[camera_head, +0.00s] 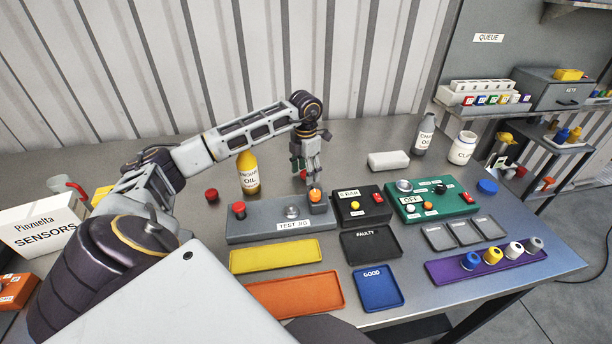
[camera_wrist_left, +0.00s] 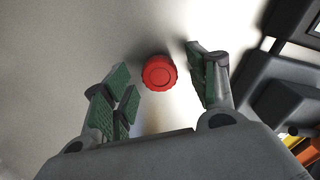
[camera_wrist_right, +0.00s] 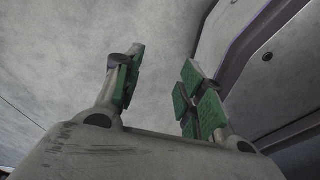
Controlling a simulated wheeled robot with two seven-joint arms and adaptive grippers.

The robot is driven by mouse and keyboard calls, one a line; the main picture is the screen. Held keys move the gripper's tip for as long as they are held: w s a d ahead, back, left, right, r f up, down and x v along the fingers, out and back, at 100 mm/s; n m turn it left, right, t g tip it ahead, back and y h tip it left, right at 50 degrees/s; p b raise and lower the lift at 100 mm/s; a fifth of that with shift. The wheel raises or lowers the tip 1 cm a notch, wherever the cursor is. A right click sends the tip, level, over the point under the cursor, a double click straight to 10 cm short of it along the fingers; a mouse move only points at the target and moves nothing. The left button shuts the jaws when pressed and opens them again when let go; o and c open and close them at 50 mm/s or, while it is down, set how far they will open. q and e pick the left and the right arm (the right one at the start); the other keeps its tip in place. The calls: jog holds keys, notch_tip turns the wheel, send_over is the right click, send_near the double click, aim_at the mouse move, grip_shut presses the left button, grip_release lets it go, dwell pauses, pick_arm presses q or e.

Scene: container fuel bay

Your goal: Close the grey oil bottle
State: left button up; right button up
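The grey oil bottle (camera_head: 422,140) stands upright at the back of the table, right of centre; its mouth is too small to make out. A red cap (camera_head: 303,174) lies on the table under my left gripper (camera_head: 308,164). In the left wrist view the red cap (camera_wrist_left: 159,73) shows between the spread fingers of my left gripper (camera_wrist_left: 160,85), which is open and not touching it. A second red cap (camera_head: 211,195) lies left of the yellow oil bottle (camera_head: 249,175). My right gripper (camera_wrist_right: 158,85) is open and empty, outside the head view.
The test jig (camera_head: 282,225) stands just in front of my left gripper. A white jar (camera_head: 462,148) stands right of that bottle, with a blue lid (camera_head: 487,186) nearby. Trays fill the front.

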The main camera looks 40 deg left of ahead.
pick_arm(q)
jog(key=c, duration=0.6)
jog(key=shift+c, duration=0.3)
pick_arm(e)
jog(key=shift+s+a, duration=0.2)
jog(key=shift+a, duration=0.5)
pick_arm(q)
jog(key=shift+r, duration=0.8)
notch_tip(320, 180, up, 7)
jog(key=shift+r, duration=0.7)
pick_arm(e)
jog(key=shift+d, duration=0.1)
